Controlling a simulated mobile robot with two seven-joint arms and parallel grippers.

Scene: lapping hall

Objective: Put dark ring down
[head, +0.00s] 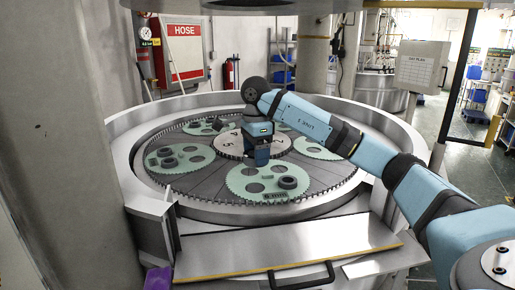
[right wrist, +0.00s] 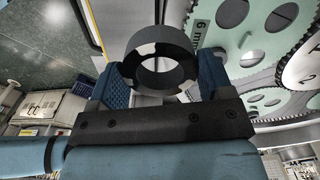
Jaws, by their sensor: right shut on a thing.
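My right gripper (head: 261,158) points down over the round lapping machine, close to its pale numbered centre disc. In the right wrist view, its blue-padded jaws are shut on a dark ring (right wrist: 157,42), with one pad on each side. The head view does not clearly show this held ring; the gripper hides it. Another dark ring (head: 288,183) lies on the front green carrier disc (head: 243,187), to the right of the gripper. More dark rings (head: 168,160) lie on the left green carrier. My left gripper is not in view.
A raised metal rim (head: 133,190) surrounds the grey plate, and toothed edges run around the carriers. A metal shelf with a black handle (head: 302,277) is in front. Another green carrier (head: 316,150) is at the right, partly behind my arm. A purple object (head: 158,279) is at lower left.

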